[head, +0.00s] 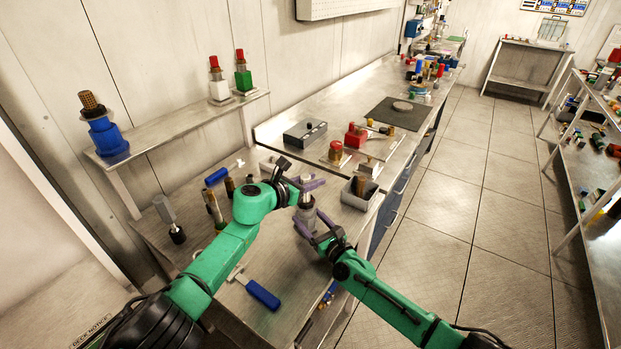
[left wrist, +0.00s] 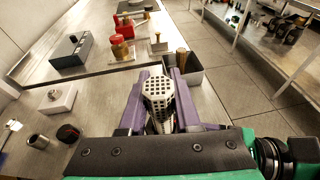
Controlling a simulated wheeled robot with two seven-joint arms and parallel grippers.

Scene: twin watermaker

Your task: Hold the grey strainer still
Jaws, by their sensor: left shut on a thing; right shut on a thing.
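The grey strainer (head: 306,214) is upright over the near bench, with a pale metal upper part (head: 306,199). In the left wrist view its perforated metal mesh (left wrist: 158,88) stands between the purple fingers. My left gripper (head: 307,185) is shut on this upper part; its fingers also show in the left wrist view (left wrist: 158,112). My right gripper (head: 312,228) is lower and shut on the grey body from the right front. The fingers and arm hide part of the strainer; I cannot tell whether its base touches the bench.
A grey open bin (head: 350,197) with a brown brush stands right of the grippers. A blue-handled tool (head: 262,294) lies in front. A grey tool (head: 166,211) and brass cylinders (head: 212,204) are at left. A blue strainer (head: 107,136) sits on the shelf.

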